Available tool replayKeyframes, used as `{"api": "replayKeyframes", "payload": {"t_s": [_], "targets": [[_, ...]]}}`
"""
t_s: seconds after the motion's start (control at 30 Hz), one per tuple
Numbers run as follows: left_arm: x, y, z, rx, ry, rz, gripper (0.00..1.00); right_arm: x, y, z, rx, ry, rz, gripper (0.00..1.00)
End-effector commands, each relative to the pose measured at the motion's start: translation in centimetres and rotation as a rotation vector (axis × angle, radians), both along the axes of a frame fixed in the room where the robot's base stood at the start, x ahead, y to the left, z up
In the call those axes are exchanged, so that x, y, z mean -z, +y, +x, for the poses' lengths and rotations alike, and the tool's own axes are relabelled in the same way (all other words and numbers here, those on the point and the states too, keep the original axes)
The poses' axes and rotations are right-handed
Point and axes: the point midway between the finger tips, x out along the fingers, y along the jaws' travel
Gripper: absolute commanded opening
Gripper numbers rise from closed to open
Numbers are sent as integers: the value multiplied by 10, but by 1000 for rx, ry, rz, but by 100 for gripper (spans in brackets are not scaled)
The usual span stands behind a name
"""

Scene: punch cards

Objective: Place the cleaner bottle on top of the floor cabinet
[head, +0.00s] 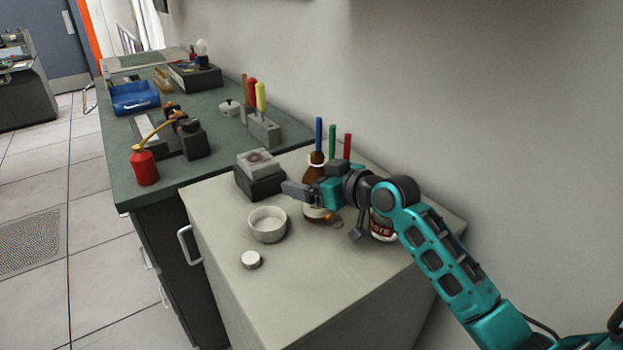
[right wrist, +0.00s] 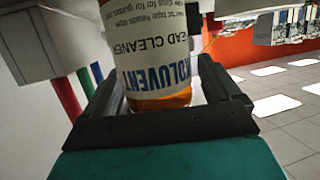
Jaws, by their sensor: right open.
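The cleaner bottle (head: 314,174) is amber with a white label and appears to stand upright on the pale top of the floor cabinet (head: 325,275), partly hidden by my right arm. In the right wrist view the bottle (right wrist: 160,62) shows close up, its "head cleaner" label upside down, between the two dark fingers. My right gripper (head: 322,208) is open, with its fingers on either side of the bottle. I cannot tell whether either finger touches it. My left gripper is not in view.
On the cabinet are a white bowl (head: 267,226), a small white lid (head: 250,260), a dark-and-grey box (head: 259,175) and a red-labelled container (head: 382,229) behind my arm. The front of the top is clear. A green-topped bench with a red oil can (head: 145,167) adjoins it.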

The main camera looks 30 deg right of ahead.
Motion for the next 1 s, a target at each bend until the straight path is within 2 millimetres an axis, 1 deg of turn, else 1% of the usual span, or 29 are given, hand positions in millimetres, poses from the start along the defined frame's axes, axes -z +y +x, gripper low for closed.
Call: {"api": "replayKeyframes", "payload": {"t_s": [0.13,0.23,0.37,0.5,0.7,0.83,1.0], "targets": [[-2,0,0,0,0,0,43,-5,-1,-1,1,0,-1,90],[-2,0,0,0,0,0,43,-7,-5,-12,0,0,-2,90],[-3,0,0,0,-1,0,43,-13,-13,-35,0,1,-5,90],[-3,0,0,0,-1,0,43,-22,-22,-62,0,1,-5,90],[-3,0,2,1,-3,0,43,-32,-32,-91,1,1,-2,90],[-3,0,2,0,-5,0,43,-36,-36,-102,1,1,-2,90],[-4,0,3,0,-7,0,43,-39,-38,-108,0,0,-1,90]]}}
